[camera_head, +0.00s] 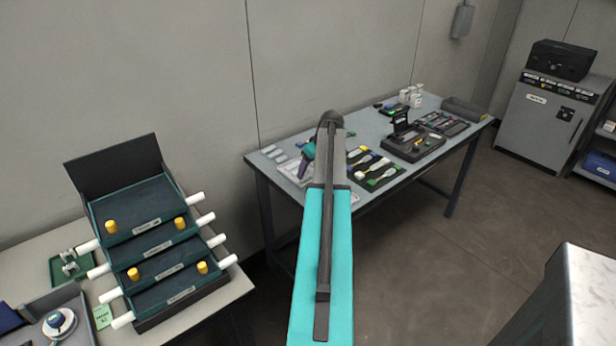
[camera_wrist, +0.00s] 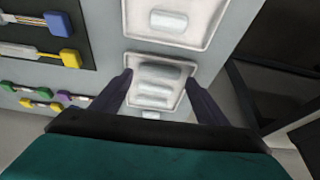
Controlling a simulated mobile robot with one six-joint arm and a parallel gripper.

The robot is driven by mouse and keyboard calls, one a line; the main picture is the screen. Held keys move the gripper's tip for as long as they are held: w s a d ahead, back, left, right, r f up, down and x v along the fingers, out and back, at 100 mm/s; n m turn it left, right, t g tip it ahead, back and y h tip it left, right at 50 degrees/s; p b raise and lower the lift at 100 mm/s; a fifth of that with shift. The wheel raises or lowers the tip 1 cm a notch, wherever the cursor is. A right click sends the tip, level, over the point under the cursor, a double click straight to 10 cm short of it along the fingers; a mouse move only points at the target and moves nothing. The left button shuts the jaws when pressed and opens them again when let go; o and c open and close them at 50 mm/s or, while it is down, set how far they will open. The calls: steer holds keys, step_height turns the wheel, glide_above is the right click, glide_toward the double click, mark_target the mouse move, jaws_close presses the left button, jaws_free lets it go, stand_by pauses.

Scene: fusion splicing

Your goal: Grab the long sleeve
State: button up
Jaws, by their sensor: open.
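My gripper (camera_wrist: 160,82) is open in the wrist view, with one dark finger on each side of a small pale tray (camera_wrist: 136,68). The tray holds several whitish sleeves (camera_wrist: 160,71) lying crosswise between the fingers. Nothing is gripped. A second pale tray (camera_wrist: 138,20) lies beyond it and holds one whitish sleeve (camera_wrist: 169,20). I cannot tell which sleeve is the long one. In the head view my gripper (camera_head: 305,166) is over the left end of the far table (camera_head: 262,160), partly hidden by my arm.
Dark trays of coloured-end pieces (camera_wrist: 67,57) lie left of the fingers in the wrist view. A black device (camera_head: 412,146) stands farther along the table. A tiered rack (camera_head: 150,225) with white rods and yellow knobs stands on the left bench. The floor at right centre is clear.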

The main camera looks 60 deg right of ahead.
mark_target(308, 177)
steer(key=shift+x, duration=1.25)
steer(key=c, duration=0.8)
